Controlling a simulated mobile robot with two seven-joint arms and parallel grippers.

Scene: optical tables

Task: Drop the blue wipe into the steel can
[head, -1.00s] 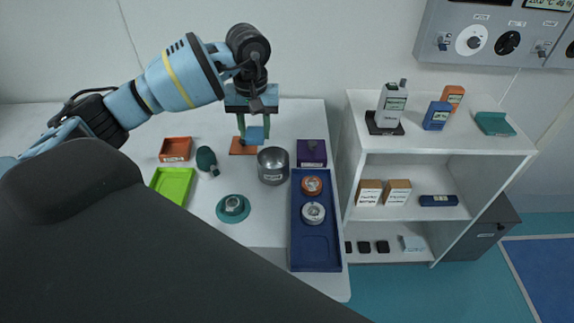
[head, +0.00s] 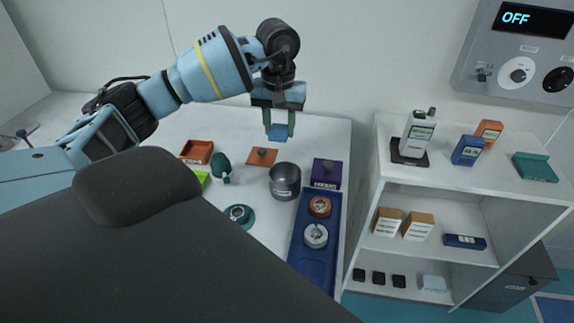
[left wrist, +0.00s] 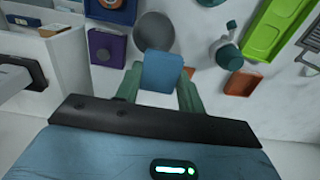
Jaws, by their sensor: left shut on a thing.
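My left gripper (head: 279,131) is shut on the blue wipe (head: 277,134) and holds it above the table, behind the steel can in the head view. The left wrist view shows the wipe (left wrist: 163,72) between the two green fingers of the gripper (left wrist: 160,88). The steel can (head: 285,182) stands open on the white table. In the left wrist view the can (left wrist: 154,32) lies just beyond the wipe, which overlaps its near edge in the picture. My right gripper is not in view.
A purple box (head: 326,173) and a dark blue tray (head: 318,266) with round pieces are right of the can. A green bulb-shaped thing (head: 221,168), an orange-red tray (head: 196,151) and a teal round holder (head: 240,216) are left. A white shelf (head: 450,205) stands at right.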

